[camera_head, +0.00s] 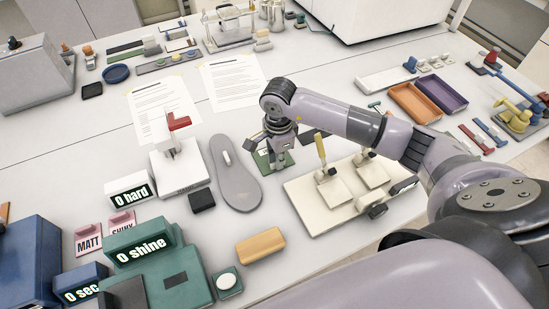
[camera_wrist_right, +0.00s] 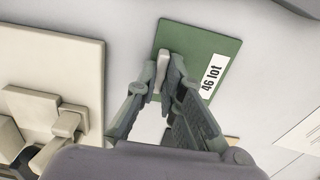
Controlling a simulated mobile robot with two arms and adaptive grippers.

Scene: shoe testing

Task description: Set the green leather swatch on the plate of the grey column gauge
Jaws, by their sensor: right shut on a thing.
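The green swatch (camera_head: 263,163) is a flat square under my right gripper (camera_head: 277,160), right of the grey sole. In the right wrist view the swatch (camera_wrist_right: 190,42) carries a white "46 lot" label. There my right gripper (camera_wrist_right: 170,78) is shut on a small pale tab at the swatch. I cannot tell whether the swatch touches the table. The likely column gauge (camera_head: 180,177) is a pale grey stand with a red top lever, beside an "0 hard" display; it stands left of the gripper, beyond the sole. My left gripper is out of view.
The grey sole (camera_head: 236,178) lies between gripper and gauge. A dark block (camera_head: 202,200) sits before the gauge. A cream board (camera_head: 310,205) with clamps is to the right. A green "0 shine" box (camera_head: 150,262) and a tan block (camera_head: 260,245) are nearer.

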